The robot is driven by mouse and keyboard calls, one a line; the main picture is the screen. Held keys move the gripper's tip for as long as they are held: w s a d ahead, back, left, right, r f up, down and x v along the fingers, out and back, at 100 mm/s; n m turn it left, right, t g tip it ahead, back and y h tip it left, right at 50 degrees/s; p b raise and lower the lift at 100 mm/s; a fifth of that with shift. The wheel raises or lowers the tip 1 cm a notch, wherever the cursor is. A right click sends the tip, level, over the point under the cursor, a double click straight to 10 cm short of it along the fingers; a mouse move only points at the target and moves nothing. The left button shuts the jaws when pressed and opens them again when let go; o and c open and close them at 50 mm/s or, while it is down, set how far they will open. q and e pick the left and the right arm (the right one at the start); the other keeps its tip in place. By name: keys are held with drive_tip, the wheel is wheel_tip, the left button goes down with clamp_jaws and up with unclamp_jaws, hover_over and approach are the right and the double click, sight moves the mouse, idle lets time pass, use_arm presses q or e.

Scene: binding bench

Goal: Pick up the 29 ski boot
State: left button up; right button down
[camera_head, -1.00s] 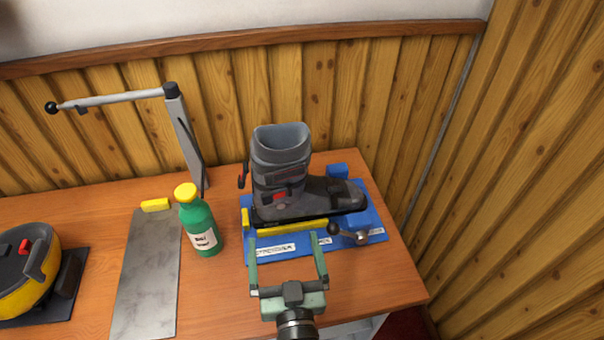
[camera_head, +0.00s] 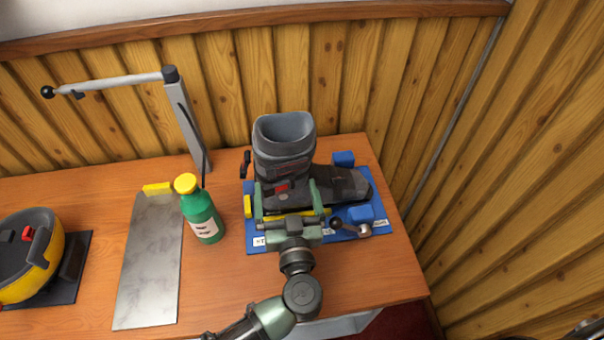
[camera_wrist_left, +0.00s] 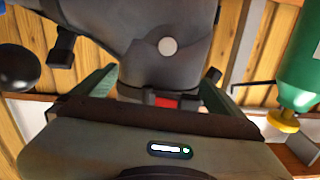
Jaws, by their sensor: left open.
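The grey ski boot (camera_head: 284,150) stands upright on a blue fixture (camera_head: 384,228) at the right of the bench, its toe to the right. No size number can be read on it. My left gripper (camera_head: 286,196) is open at the near side of the boot, one finger on either side of its heel and ankle part. In the left wrist view the boot (camera_wrist_left: 168,50) fills the space ahead of and between the two green fingers (camera_wrist_left: 150,95). Whether the fingers touch it cannot be told.
A green bottle (camera_head: 203,219) with a yellow cap stands left of the boot. A lever with a black knob (camera_head: 340,224) sits right of the gripper.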

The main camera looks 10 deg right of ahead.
use_arm(q)
drive_tip(key=shift+s, duration=0.1)
drive_tip(key=c, duration=1.4)
drive_tip(key=shift+r, duration=0.35)
drive_tip(key=c, duration=0.3)
use_arm(e)
drive_tip(key=shift+w+d, duration=0.2)
drive_tip(key=shift+d, duration=0.05)
